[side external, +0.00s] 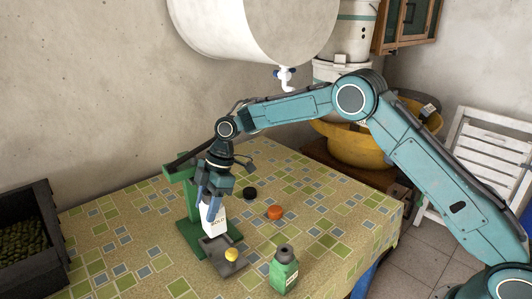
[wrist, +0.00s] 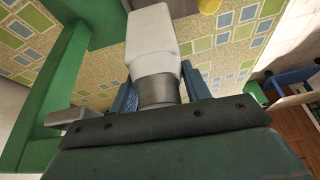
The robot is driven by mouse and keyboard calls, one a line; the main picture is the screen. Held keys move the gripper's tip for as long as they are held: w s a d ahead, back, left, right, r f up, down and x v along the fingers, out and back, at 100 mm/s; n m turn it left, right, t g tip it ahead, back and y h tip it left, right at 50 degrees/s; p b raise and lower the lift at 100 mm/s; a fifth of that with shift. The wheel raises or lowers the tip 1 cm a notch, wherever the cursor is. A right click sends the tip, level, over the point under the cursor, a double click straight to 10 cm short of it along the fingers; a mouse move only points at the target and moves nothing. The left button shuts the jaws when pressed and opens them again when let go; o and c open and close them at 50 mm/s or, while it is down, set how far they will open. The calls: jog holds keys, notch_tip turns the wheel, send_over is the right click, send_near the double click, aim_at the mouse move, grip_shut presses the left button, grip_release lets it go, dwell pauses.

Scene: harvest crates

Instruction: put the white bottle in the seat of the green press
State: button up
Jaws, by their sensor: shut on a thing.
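The white bottle (side external: 216,225), with dark lettering on its side, hangs below my gripper (side external: 212,202), roughly upright. My gripper is shut on it near its grey neck; the wrist view shows the white body (wrist: 152,45) and the neck between my blue fingers (wrist: 158,92). The green press (side external: 186,196) stands just behind and left of the bottle, and its frame fills the left of the wrist view (wrist: 62,70). The bottle's lower end is over or at the grey metal part (side external: 218,262) at the press's foot. I cannot tell whether they touch, and the seat is partly hidden.
A green bottle (side external: 284,272) stands at the table's front. An orange cap (side external: 275,212) and a black cap (side external: 249,193) lie to the right. The patterned table (side external: 340,210) is clear on its right.

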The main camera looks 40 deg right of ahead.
jog(key=shift+f, duration=2.7)
jog(key=shift+f, duration=0.1)
jog(key=o, duration=1.4)
jog(key=shift+f, duration=0.1)
jog(key=shift+c, duration=0.2)
jog(key=v, duration=1.2)
